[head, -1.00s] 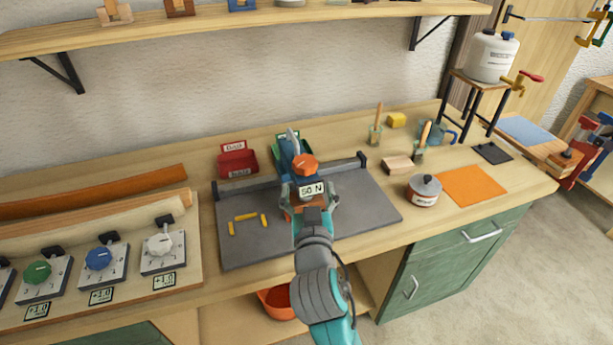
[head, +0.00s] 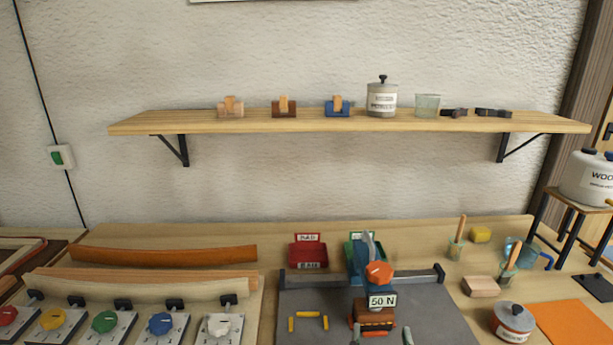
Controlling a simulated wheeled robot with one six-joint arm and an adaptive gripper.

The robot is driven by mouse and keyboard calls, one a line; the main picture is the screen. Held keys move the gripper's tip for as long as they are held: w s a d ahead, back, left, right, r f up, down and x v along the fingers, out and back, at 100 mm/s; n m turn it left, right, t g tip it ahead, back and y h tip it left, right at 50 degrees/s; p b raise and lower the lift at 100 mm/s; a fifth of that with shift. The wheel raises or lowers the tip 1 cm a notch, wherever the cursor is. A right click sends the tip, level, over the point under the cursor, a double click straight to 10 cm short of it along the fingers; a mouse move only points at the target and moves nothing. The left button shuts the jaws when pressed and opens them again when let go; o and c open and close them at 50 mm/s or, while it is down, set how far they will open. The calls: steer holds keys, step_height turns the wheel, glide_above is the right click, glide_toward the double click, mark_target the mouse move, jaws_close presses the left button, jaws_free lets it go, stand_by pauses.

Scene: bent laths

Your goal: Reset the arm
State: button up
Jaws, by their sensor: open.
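My gripper (head: 381,334) shows only in part at the bottom edge of the head view. Its two grey-green fingertips stand apart, one on each side below a brown block. The brown block (head: 375,318) sits under a "50 N" label (head: 382,301), in front of a blue device with an orange knob (head: 379,273). I cannot tell whether the fingertips touch the block. The rest of my arm is out of the picture.
A grey plate (head: 440,318) lies under the device, with yellow pieces (head: 308,316) on it. A red bin (head: 307,254) and a green bin (head: 353,244) stand behind. Bent laths (head: 160,255) and dial blocks (head: 160,326) are left. A lidded pot (head: 512,322) is right. A shelf (head: 350,124) hangs above.

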steer(key=s+d+f+n+g+y, duration=0.1)
steer(key=s+f+y, duration=0.1)
steer(key=s+f, duration=0.6)
steer(key=s+f+n+y, duration=0.2)
steer(key=s+f, duration=0.4)
steer(key=s, duration=0.5)
steer(key=s+d+r+m+g, duration=0.1)
steer(key=s, duration=1.9)
steer(key=shift+s+d+h, duration=0.3)
steer(key=shift+s+d, duration=0.05)
steer(key=shift+d, duration=0.05)
